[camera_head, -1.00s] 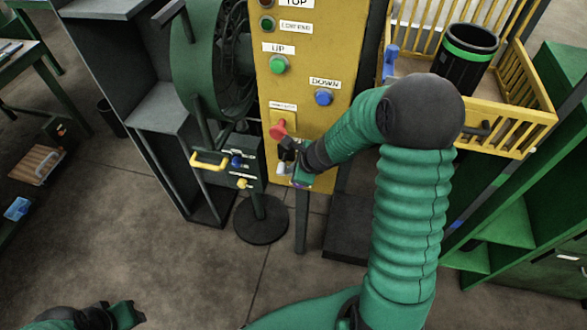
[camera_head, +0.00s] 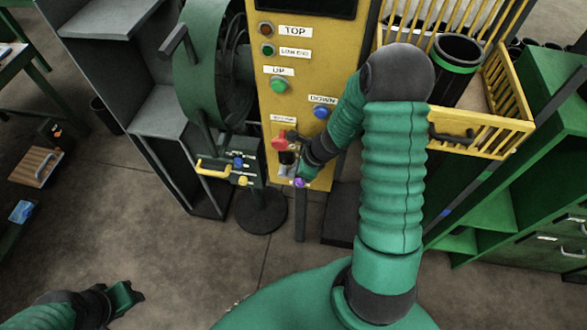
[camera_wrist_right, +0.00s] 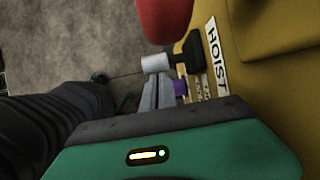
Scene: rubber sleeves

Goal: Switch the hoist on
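The yellow control panel (camera_head: 292,105) carries labelled buttons and, low down, a red knob (camera_head: 279,143). In the right wrist view the HOIST label (camera_wrist_right: 216,57) is on the panel, beside a black block (camera_wrist_right: 187,54) with a pale grey cylindrical lever (camera_wrist_right: 155,63) sticking out. The red knob (camera_wrist_right: 163,18) is above it. My right gripper (camera_wrist_right: 158,88) has its grey fingers close together, their tips at the lever's lower side; contact is unclear. In the head view my right gripper (camera_head: 296,174) is small beside the panel's lower part. My left gripper (camera_head: 126,298) hangs low at the left, apart from everything.
A purple part (camera_wrist_right: 180,88) sits just right of the fingers. A green drum (camera_head: 213,75) and a bracket with a yellow handle (camera_head: 212,170) stand left of the panel. A yellow basket (camera_head: 480,145) and green shelves (camera_head: 490,215) are at the right. The floor in front is clear.

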